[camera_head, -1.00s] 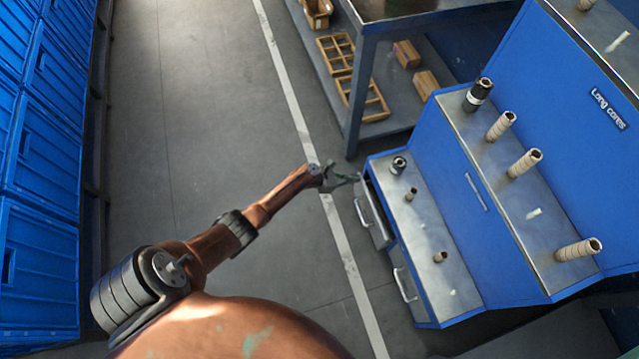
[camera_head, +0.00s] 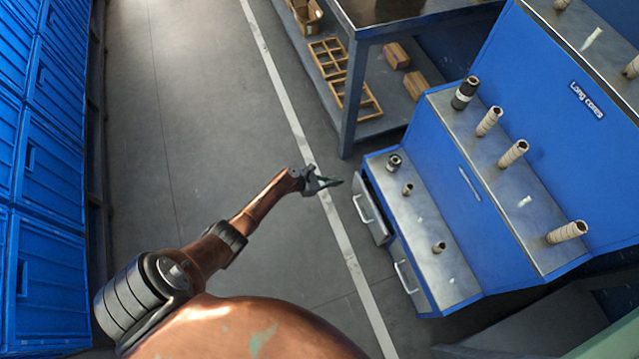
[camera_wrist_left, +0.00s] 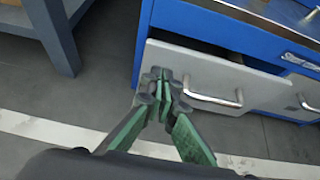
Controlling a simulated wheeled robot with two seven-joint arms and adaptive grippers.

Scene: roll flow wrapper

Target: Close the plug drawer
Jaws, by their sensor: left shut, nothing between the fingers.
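My left gripper (camera_head: 335,182) is shut and empty, pointing at the drawer with a small gap in the head view. In the left wrist view its fingertips (camera_wrist_left: 162,88) overlap the drawer front left of the handle. My right gripper is out of view.
A second handled drawer (camera_head: 408,280) sits beside the open one and looks closed. Spools and cores stand on the cabinet's steel steps (camera_head: 435,225). A grey table (camera_head: 347,130) with a lower shelf stands behind. Floor left of the cabinet is clear.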

